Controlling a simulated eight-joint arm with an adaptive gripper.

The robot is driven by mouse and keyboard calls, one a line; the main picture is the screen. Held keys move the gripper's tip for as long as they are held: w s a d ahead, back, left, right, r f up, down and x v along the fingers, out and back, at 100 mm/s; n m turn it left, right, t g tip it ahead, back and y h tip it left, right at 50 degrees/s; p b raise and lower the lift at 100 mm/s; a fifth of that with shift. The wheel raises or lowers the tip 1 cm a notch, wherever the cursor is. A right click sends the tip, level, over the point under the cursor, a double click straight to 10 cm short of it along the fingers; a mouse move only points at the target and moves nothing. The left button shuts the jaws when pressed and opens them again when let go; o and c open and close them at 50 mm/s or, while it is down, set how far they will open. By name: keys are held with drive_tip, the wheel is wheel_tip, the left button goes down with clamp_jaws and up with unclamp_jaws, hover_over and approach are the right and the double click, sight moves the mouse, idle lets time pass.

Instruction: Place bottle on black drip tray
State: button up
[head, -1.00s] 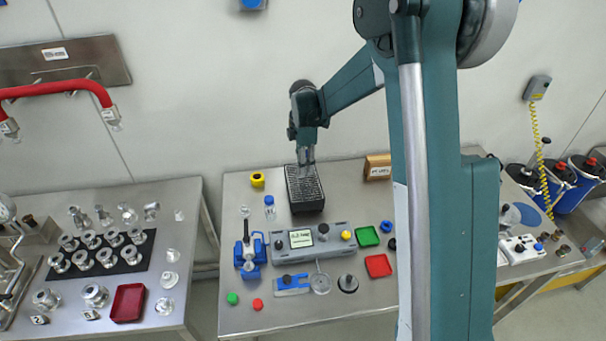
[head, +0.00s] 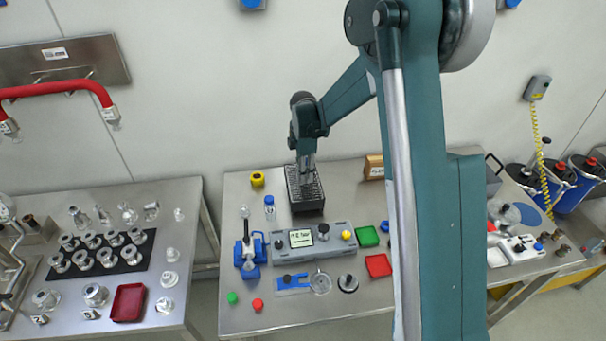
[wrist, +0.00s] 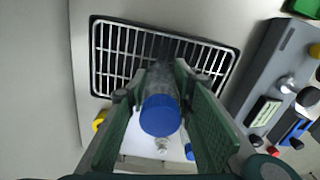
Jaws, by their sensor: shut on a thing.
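A clear bottle with a blue cap (wrist: 160,116) is between the green finger pads of my gripper (wrist: 158,105) in the wrist view, and the gripper is shut on it. The black drip tray (wrist: 93,60) with its metal grid lies beyond the bottle in that view. In the head view the drip tray (head: 309,207) is at the back of the middle table, and my gripper (head: 306,172) points down over it. The held bottle is hard to make out there. Whether its base touches the grid I cannot tell.
Another blue-capped bottle (head: 269,207) stands left of the tray. A yellow ring-like part (head: 257,179) is behind it. A grey device with a display (head: 301,238) lies in front of the tray, and a wooden block (head: 374,167) stands to the right.

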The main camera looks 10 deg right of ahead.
drive_tip(key=o, duration=0.8)
drive_tip(key=shift+f, duration=0.1)
drive_tip(key=shift+c, duration=0.2)
drive_tip(key=shift+r, duration=6.15)
